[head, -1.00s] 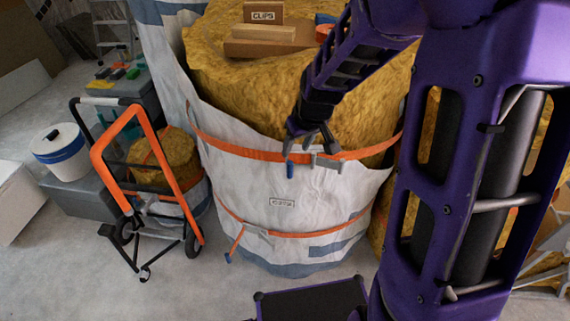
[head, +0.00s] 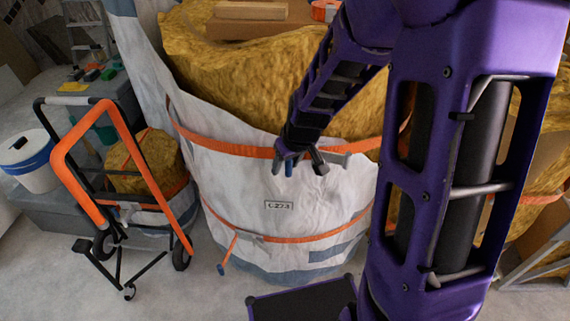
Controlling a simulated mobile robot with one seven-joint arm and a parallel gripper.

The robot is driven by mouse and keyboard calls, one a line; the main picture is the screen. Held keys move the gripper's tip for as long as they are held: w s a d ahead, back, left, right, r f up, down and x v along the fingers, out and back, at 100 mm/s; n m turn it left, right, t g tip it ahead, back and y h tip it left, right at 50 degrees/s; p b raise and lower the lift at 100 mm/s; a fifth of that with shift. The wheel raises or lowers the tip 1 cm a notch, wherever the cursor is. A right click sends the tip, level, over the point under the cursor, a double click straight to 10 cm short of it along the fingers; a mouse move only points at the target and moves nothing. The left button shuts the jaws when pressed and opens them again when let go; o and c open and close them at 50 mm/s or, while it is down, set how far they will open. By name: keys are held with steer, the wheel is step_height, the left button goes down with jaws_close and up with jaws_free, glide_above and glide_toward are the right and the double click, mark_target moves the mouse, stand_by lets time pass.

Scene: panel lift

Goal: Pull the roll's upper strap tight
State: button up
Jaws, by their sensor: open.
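A big roll of yellow insulation (head: 215,70) stands upright in a white wrapper (head: 235,185), labelled on its front. The orange upper strap (head: 225,147) runs around it near the wrapper's top edge, with a grey buckle (head: 335,158) at the front. A blue strap end (head: 289,168) hangs just below the strap, between or beside my fingers; which, I cannot tell. My gripper (head: 300,165) is open at the upper strap, just left of the buckle. The orange lower strap (head: 300,238) has its own buckle and a loose tail with a blue end (head: 221,269).
An orange and black hand truck (head: 110,180) stands at the left, by a smaller strapped roll (head: 145,165) and a white bucket (head: 28,160). Boards (head: 240,22) lie on top of the big roll. A dark flat platform (head: 305,300) is at the bottom. Bare floor shows at front left.

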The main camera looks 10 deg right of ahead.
jaws_close()
stand_by(1.4)
